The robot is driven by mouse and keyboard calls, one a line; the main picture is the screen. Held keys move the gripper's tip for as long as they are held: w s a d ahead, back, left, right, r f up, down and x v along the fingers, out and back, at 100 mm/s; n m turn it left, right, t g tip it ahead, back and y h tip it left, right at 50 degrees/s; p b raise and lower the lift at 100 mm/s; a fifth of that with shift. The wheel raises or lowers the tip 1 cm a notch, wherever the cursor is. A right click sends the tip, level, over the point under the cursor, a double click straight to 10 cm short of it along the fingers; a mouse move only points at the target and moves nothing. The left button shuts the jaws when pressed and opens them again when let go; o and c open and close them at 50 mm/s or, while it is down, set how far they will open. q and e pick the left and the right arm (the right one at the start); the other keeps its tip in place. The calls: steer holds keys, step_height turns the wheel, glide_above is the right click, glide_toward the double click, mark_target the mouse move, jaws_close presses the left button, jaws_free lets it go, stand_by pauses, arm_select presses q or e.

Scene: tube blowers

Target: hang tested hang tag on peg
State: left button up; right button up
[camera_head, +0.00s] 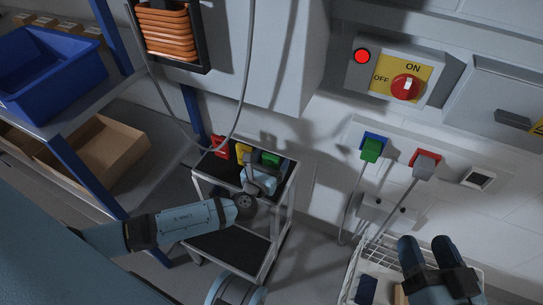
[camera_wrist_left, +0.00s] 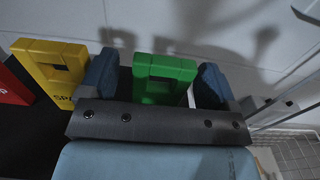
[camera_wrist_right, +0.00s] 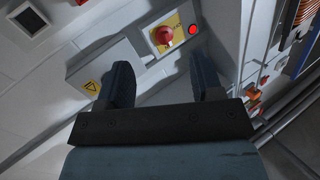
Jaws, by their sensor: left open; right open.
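The green tag (camera_head: 270,158) stands upright on the top shelf of the cart, beside the yellow tag (camera_head: 243,153) and the red tag (camera_head: 219,148). My left gripper (camera_head: 264,171) is over the cart at the green tag. In the left wrist view the green tag (camera_wrist_left: 163,78) shows between its two spread fingers, with gaps on both sides. The tag's lower part is hidden by the gripper. My right gripper (camera_head: 425,243) is open and empty above the wire basket at lower right. Two small dark studs (camera_head: 403,210) on a wall plate may be pegs.
The cart (camera_head: 287,205) stands against the wall. A switch box (camera_head: 400,77) with a lit red lamp is on the wall. Green (camera_head: 372,150) and grey (camera_head: 425,167) plugs with hanging cables sit below it. A white wire basket (camera_head: 482,275) is at lower right. A blue bin (camera_head: 45,75) is on the left shelf.

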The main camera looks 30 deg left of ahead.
arm_select(q)
steer(key=shift+w, duration=0.1)
steer(key=shift+r, duration=0.1)
steer(key=shift+c, duration=1.3)
steer(key=c, duration=0.7)
steer(key=shift+c, duration=0.2)
